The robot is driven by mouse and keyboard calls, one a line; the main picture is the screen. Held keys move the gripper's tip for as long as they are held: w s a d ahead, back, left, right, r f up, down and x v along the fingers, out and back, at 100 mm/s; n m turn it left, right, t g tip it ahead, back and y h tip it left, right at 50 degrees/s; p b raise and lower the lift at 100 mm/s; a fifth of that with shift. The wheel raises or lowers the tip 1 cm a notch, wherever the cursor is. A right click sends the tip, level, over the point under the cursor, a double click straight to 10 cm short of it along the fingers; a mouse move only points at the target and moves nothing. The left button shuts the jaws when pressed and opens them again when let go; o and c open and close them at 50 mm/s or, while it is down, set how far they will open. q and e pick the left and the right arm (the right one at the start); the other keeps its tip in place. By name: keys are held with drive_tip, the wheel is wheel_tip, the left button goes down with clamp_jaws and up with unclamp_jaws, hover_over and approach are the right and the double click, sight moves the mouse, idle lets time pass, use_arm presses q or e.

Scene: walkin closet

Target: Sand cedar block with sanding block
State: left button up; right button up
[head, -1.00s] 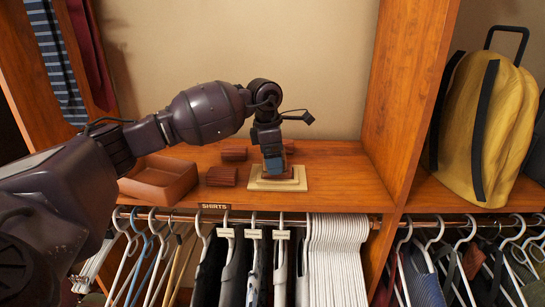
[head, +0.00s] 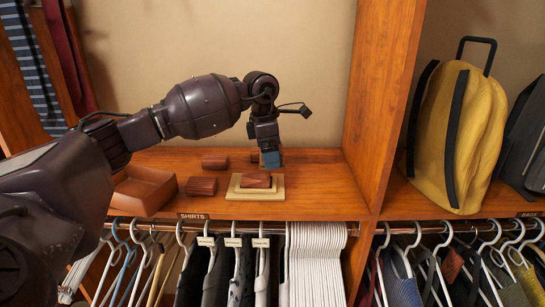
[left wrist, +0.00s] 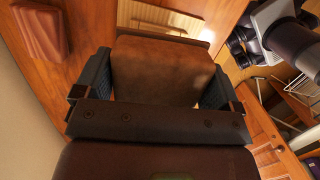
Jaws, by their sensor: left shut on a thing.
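A reddish cedar block (head: 256,180) lies on a pale stepped board (head: 270,194) on the wooden shelf. My left gripper (head: 270,160) points down just behind and to the right of that block, with a visible gap in the picture; its exact height is hard to tell. It is shut on the sanding block, a brown, suede-like block (left wrist: 160,72) that fills the space between the fingers in the left wrist view. In the head view only a tan sliver of it shows. My right gripper is in neither view.
Two more reddish blocks lie left of the board, one at the back (head: 215,161) and one nearer (head: 201,186). A brown open tray (head: 143,190) stands further left. A wooden upright (head: 378,110) bounds the right side. Clothes hang below the shelf.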

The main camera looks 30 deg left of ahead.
use_arm(q)
drive_tip(key=shift+r+p, duration=0.4)
drive_tip(key=shift+r, duration=0.55)
drive_tip(key=shift+r+p, duration=0.5)
drive_tip(key=shift+r, duration=0.4)
drive_tip(key=shift+d, duration=0.1)
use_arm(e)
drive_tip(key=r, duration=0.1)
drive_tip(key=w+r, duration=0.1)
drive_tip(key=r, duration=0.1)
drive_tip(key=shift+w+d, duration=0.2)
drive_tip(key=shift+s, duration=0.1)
